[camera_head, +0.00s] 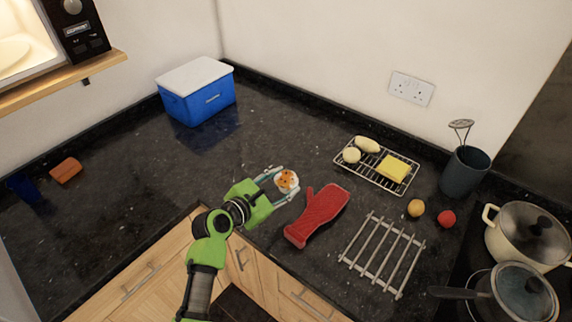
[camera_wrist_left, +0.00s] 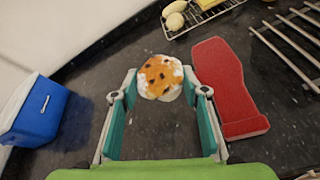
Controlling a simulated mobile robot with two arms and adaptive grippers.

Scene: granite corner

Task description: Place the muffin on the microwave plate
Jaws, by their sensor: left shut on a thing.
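The muffin (camera_head: 286,181) is pale with an orange-brown, dark-spotted top. My left gripper (camera_head: 283,183) is shut on it, with the fingertips at its two sides, over the dark counter. In the left wrist view the muffin (camera_wrist_left: 160,78) sits between the tips of the teal fingers (camera_wrist_left: 158,95). The microwave plate (camera_head: 12,50) shows in part inside the lit, open microwave (camera_head: 75,28) at the upper left, cut by the picture edge. My right gripper is not in view.
The microwave stands on a wooden shelf (camera_head: 75,75). A blue cooler box (camera_head: 200,95) stands at the back. A red oven mitt (camera_head: 318,215) lies right of my gripper, near a metal rack (camera_head: 383,255). Pots (camera_head: 528,235) are at far right.

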